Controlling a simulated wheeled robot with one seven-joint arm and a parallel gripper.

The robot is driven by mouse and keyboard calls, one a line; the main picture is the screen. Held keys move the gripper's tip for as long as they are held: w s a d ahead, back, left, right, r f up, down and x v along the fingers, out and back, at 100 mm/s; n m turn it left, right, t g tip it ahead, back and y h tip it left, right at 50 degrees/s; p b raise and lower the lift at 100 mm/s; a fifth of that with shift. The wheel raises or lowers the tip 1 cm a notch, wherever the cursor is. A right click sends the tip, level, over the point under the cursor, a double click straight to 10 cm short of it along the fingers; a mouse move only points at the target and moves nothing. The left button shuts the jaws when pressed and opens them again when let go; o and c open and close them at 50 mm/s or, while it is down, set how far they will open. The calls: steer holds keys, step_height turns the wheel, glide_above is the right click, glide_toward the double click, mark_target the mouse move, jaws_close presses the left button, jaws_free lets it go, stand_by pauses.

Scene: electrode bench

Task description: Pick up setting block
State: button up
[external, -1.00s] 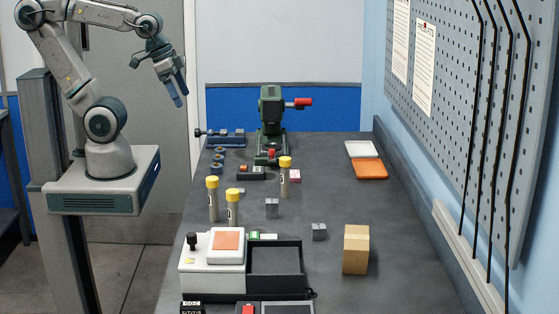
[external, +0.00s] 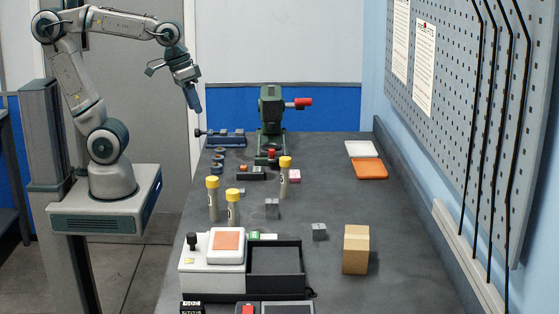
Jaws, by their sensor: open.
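Two small grey metal blocks stand on the dark bench (external: 400,205): one near the middle (external: 272,208), and another (external: 319,232) closer to the camera and to the right. I cannot tell which of them is the setting block. My gripper (external: 194,101) is open and points down, in the air at the bench's far left edge. It is well away from both blocks. Its fingers look close to edge-on, and nothing shows between them.
Yellow-capped cylinders (external: 213,199) stand left of the blocks. A tan box (external: 356,250) is at right front. A white device (external: 212,277) and black tray (external: 275,272) are in front. A green press (external: 271,112) stands at the back. The bench's right side is mostly clear.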

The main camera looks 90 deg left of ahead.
steer(key=w+a+f+n+g+b, duration=0.1)
steer(key=w+f+n+b, duration=0.2)
steer(key=f+b, duration=0.3)
steer(key=w+a+f+n+g+b, duration=0.1)
steer(key=w+f+n+b, duration=0.3)
steer(key=f, duration=0.5)
steer(key=w+a+f+n+g+b, duration=0.1)
steer(key=w+f+n+b, duration=0.3)
steer(key=b, duration=0.6)
steer(key=shift+w+a+f+n, duration=0.1)
steer(key=shift+a+f+n, duration=0.25)
steer(key=shift+f, duration=0.3)
steer(key=shift+w+a+f+n, duration=0.1)
steer(key=shift+f+n, duration=0.35)
steer(key=shift+f, duration=0.15)
steer(key=shift+w+a+f+n, duration=0.1)
steer(key=shift+a+f+n, duration=0.25)
steer(key=shift+f, duration=0.3)
step_height(320, 180, down, 5)
steer(key=shift+a+f+b, duration=0.1)
steer(key=shift+a+b, duration=0.05)
steer(key=shift+b, duration=0.65)
steer(key=c, duration=1.1)
